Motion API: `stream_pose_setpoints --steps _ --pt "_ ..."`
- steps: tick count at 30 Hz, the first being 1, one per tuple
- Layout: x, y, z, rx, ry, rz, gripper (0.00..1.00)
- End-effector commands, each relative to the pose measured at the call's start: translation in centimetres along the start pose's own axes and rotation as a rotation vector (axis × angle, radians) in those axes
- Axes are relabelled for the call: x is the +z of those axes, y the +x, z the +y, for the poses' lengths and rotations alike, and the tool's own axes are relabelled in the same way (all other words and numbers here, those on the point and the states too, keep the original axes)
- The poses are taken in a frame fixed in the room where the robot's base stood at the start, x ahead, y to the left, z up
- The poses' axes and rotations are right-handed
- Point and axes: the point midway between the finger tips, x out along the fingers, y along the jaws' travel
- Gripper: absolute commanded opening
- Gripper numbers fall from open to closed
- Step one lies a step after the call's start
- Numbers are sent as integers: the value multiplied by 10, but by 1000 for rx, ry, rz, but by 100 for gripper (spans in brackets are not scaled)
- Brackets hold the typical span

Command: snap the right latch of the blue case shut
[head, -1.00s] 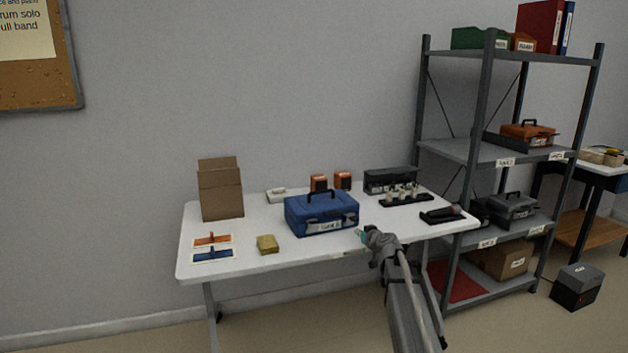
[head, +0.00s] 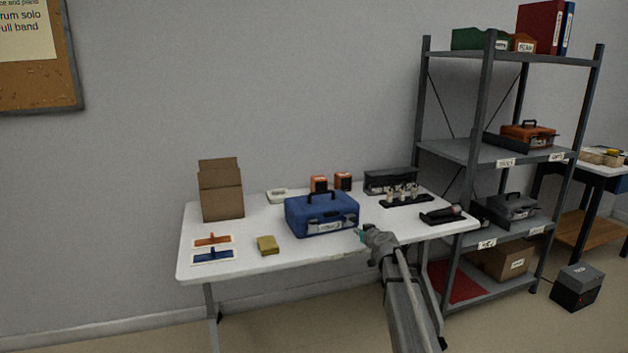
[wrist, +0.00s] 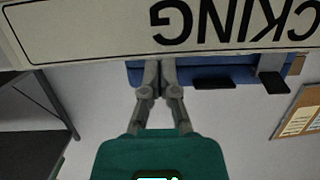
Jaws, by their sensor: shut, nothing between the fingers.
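The blue case (head: 300,222) stands closed on the white table with its handle up and a white label on its front. My gripper (head: 361,234) is at the case's front right corner. In the wrist view the picture is upside down, and the white label (wrist: 110,35) fills the top. My gripper (wrist: 158,68) is shut and empty, its fingertips close against the case's blue edge (wrist: 190,72). A dark latch (wrist: 272,82) and the dark handle (wrist: 213,83) show to the right. The right latch is not clearly visible; my fingers may hide it.
A grey shelf unit (head: 487,150) stands right of the table.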

Motion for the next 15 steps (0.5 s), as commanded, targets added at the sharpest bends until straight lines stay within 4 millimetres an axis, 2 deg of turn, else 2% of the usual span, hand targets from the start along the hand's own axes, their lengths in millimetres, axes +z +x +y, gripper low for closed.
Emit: stream_pose_setpoints --steps 15 --pt "-4 6 0 0 0 0 0"
